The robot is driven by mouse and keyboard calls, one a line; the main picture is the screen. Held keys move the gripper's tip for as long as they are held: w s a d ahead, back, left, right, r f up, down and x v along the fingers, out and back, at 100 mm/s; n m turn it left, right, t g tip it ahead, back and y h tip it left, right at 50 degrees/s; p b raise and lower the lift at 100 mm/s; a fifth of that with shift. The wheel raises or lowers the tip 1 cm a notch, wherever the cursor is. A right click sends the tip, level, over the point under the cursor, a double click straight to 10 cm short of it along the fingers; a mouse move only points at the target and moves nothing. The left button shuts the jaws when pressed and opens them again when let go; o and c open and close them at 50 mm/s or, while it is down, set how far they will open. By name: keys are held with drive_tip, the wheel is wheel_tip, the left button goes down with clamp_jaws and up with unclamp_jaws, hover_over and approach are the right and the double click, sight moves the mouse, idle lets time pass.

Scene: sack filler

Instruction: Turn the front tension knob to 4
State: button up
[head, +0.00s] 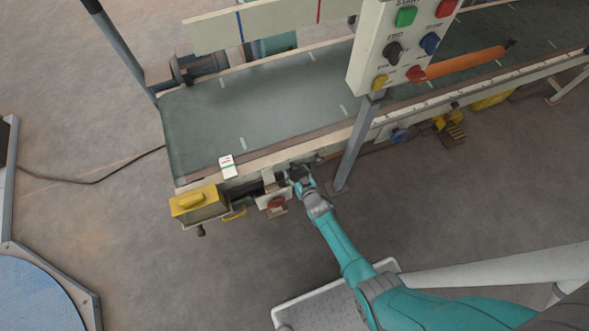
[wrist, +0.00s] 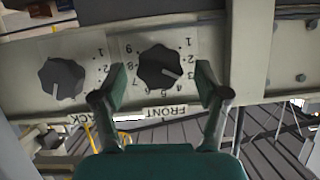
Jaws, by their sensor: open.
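The front tension knob (wrist: 160,67) is a dark, lobed knob on a pale plate with numbers around it. The FRONT label (wrist: 165,111) reads upside down below it. Its white pointer line points right and slightly down, around the 3 to 4 side; the exact mark is hard to read. My gripper (wrist: 160,80) is open, with one finger left and one right of the knob and visible gaps on both sides. In the head view my gripper (head: 297,174) is at the conveyor's near side, where the knob cannot be made out.
A similar back knob (wrist: 62,77) sits close to the left finger. In the head view, a control panel (head: 405,45) on a post (head: 356,140) stands right of my gripper.

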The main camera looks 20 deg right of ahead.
drive_tip(key=shift+x, duration=1)
drive_tip(key=c, duration=1.2)
drive_tip(key=shift+d+m+y, duration=0.15)
drive_tip(key=shift+m+y, duration=1.15)
drive_tip(key=shift+m, duration=0.5)
